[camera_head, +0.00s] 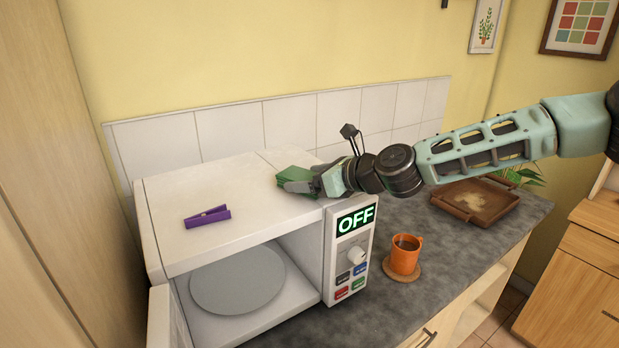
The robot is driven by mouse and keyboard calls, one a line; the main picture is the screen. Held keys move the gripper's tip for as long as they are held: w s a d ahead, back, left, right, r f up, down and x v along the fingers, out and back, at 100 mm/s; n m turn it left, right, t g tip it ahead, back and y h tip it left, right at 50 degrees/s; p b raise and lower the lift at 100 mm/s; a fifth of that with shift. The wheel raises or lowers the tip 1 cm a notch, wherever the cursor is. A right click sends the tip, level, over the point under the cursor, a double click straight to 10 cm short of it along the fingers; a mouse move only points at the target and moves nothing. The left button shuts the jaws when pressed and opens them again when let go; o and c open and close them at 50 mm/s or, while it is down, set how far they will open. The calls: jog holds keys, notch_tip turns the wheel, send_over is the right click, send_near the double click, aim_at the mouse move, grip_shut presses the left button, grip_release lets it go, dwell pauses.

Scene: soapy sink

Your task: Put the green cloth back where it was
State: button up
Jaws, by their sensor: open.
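The green cloth (296,176) lies on top of the white microwave (165,235), near its right side. My gripper (290,184) reaches in from the right and is at the cloth, with its fingers low over the microwave top. The jaws are open. The fingers partly hide the cloth, and I cannot tell whether they touch it.
A purple clip (207,216) lies on the microwave top. The microwave door is open, with a round plate (237,280) inside and an OFF display. An orange mug (404,256) stands on a coaster (402,272). A brown tray (476,200) sits farther back on the counter.

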jog(key=b+v, duration=0.3)
jog(key=v, duration=0.9)
jog(key=shift+s+r, duration=0.1)
